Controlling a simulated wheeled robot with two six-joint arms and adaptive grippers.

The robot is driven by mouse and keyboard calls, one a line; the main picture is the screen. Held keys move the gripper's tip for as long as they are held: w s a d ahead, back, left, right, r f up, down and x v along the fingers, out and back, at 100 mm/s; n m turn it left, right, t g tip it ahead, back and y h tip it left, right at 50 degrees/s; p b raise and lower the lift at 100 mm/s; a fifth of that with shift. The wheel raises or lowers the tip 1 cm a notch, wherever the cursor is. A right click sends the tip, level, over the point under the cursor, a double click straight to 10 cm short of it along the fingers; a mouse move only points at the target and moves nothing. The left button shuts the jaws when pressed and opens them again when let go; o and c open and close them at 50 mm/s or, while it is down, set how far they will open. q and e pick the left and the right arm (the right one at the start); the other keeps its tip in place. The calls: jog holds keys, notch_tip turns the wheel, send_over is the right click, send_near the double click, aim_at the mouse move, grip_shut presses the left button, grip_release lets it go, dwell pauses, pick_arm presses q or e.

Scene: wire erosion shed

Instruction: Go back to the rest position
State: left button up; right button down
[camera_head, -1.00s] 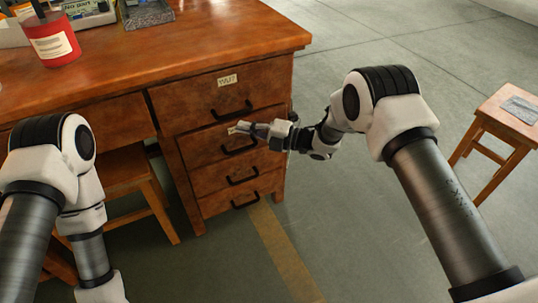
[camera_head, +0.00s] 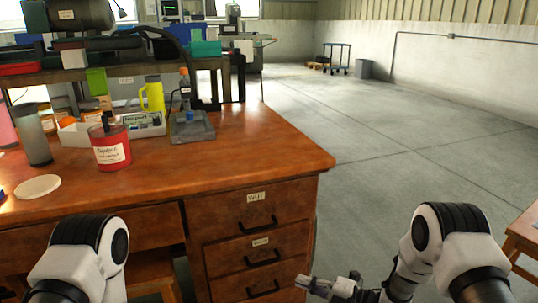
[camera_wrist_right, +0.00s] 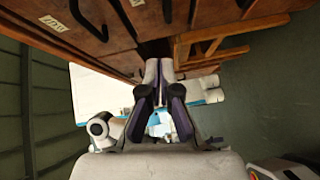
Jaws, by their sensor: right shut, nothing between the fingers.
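My right gripper (camera_head: 322,286) is at the bottom of the head view, in front of the wooden desk's drawers and apart from them. It is shut and empty. In the right wrist view its fingers (camera_wrist_right: 160,75) are together, with wood of the desk beyond. My left arm shows at the lower left of the head view, but its gripper is out of the picture. The wooden desk (camera_head: 240,165) has a column of drawers with dark handles. The top drawer (camera_head: 258,208) looks closed.
On the desk stand a red container (camera_head: 110,150), a grey tray (camera_head: 192,128), a dark cylinder (camera_head: 33,137) and a yellow jug (camera_head: 152,97). A wooden stool (camera_head: 524,235) is at the right edge. The grey floor (camera_head: 400,150) right of the desk is clear.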

jog(key=s+d+f+m+h, duration=0.3)
jog(key=s+f+m+h, duration=0.3)
jog(key=s+f+m, duration=0.4)
jog(key=s+d+f+m+g+h, duration=0.2)
jog(key=s+d+m+g+h, duration=0.15)
jog(key=s+m, duration=0.4)
jog(key=s+d+f+m+g+h, duration=0.2)
jog(key=s+d+m, duration=0.25)
jog(key=s, duration=0.55)
jog(key=s+d+f+m+g+h, duration=0.2)
jog(key=s+d+m+g+h, duration=0.1)
jog(key=s+m, duration=0.4)
notch_tip(320, 180, up, 32)
jog(key=s+p, duration=0.1)
jog(key=p, duration=3.1)
jog(key=shift+d+n, duration=0.15)
jog(key=shift+n, duration=0.15)
jog(key=shift+f, duration=0.1)
